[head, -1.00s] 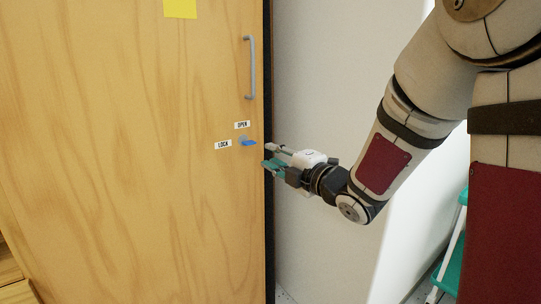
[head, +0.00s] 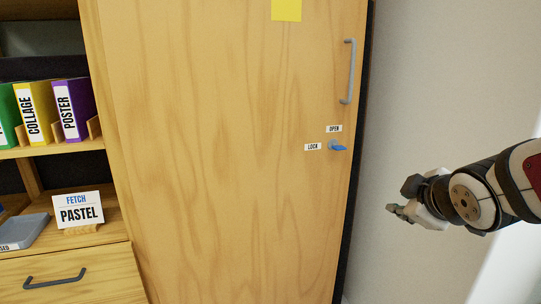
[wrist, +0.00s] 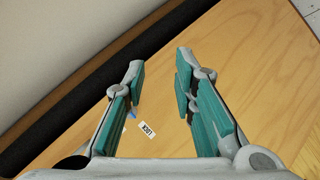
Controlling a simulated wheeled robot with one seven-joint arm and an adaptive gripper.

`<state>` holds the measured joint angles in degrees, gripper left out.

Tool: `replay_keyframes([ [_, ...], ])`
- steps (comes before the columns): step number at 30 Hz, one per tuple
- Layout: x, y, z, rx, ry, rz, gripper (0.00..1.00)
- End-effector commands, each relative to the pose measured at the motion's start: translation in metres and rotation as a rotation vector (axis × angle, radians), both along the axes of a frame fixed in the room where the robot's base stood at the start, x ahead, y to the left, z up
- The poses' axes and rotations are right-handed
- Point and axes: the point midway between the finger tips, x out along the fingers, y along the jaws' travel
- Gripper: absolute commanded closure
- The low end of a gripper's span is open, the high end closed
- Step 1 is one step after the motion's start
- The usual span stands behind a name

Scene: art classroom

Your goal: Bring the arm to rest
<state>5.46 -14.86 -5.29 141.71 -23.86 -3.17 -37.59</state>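My gripper (head: 403,212) is at the right of the head view, to the right of the wooden door (head: 225,150) and apart from it. In the wrist view my gripper (wrist: 158,66) has its two teal-padded fingers spread, with nothing between them. Beyond the fingers lies the wooden door surface, with the LOCK label (wrist: 146,131) and a bit of the blue knob (wrist: 132,114) partly hidden by the left finger. My forearm comes in from the right edge of the head view.
The door carries a grey handle (head: 349,72), a blue knob (head: 338,148), OPEN and LOCK labels and a yellow note (head: 286,9). Shelves at left hold binders (head: 72,108) and a FETCH PASTEL sign (head: 78,209). A pale wall (head: 430,90) stands right of the door.

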Motion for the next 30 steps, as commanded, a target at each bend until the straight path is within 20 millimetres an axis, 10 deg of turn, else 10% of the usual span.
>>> replay_keyframes([
  [18,-0.255,0.054,-0.043,0.518,0.644,-0.688,0.75],
  [26,-0.330,0.077,-0.041,0.581,0.827,-0.851,0.75],
  [30,-0.320,0.076,-0.017,0.584,0.805,-0.838,0.75],
])
